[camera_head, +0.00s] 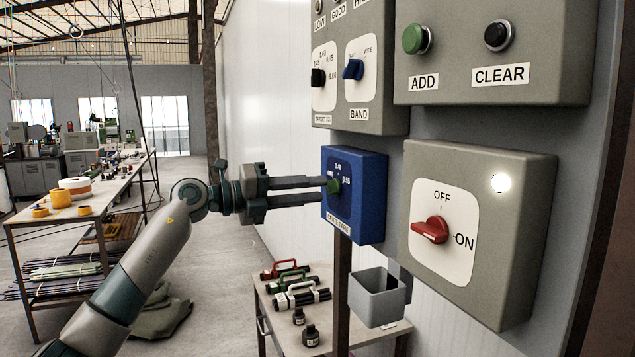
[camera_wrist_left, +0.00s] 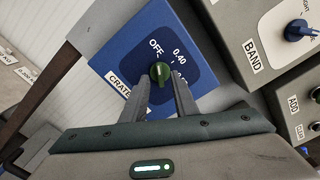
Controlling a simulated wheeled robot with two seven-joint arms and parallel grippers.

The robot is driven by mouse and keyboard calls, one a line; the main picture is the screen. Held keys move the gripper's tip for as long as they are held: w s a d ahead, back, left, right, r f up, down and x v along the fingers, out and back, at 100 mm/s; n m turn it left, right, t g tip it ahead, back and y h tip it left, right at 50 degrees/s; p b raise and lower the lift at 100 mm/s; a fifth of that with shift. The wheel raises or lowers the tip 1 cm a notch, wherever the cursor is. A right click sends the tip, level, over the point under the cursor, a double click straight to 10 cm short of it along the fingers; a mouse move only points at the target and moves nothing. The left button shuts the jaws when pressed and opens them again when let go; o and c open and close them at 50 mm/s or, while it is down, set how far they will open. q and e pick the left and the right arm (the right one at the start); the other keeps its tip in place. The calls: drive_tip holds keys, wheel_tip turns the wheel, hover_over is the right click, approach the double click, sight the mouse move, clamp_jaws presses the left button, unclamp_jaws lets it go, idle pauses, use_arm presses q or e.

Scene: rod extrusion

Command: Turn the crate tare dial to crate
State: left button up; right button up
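The crate tare dial is a green knob (camera_head: 333,186) on a blue box (camera_head: 368,215) with a dark scale plate. In the left wrist view the green knob (camera_wrist_left: 160,72) sits beside the marks OFF and 0.40; another mark is partly hidden by a finger. A pale line shows on the knob, but its exact setting is hard to read. My left gripper (camera_head: 326,190) reaches in from the left, its two fingers apart with tips at the knob. In the left wrist view the fingertips (camera_wrist_left: 164,80) flank the knob, with a gap seemingly slightly wider than it. My right gripper is not in view.
A grey box with a red OFF/ON switch (camera_head: 432,230) and lit white lamp (camera_head: 501,183) is right of the blue box. Above are the blue BAND knob (camera_head: 353,69), green ADD button (camera_head: 416,39) and black CLEAR button (camera_head: 497,35). A grey bin (camera_head: 377,298) hangs below.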

use_arm(q)
drive_tip(key=shift+x, duration=0.85)
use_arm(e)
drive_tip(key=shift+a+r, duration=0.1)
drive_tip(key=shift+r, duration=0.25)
use_arm(q)
clamp_jaws()
drive_tip(key=shift+f, duration=0.1)
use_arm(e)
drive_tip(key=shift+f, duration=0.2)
use_arm(q)
drive_tip(key=shift+m+b, duration=4.25)
drive_tip(key=shift+m, duration=1.85)
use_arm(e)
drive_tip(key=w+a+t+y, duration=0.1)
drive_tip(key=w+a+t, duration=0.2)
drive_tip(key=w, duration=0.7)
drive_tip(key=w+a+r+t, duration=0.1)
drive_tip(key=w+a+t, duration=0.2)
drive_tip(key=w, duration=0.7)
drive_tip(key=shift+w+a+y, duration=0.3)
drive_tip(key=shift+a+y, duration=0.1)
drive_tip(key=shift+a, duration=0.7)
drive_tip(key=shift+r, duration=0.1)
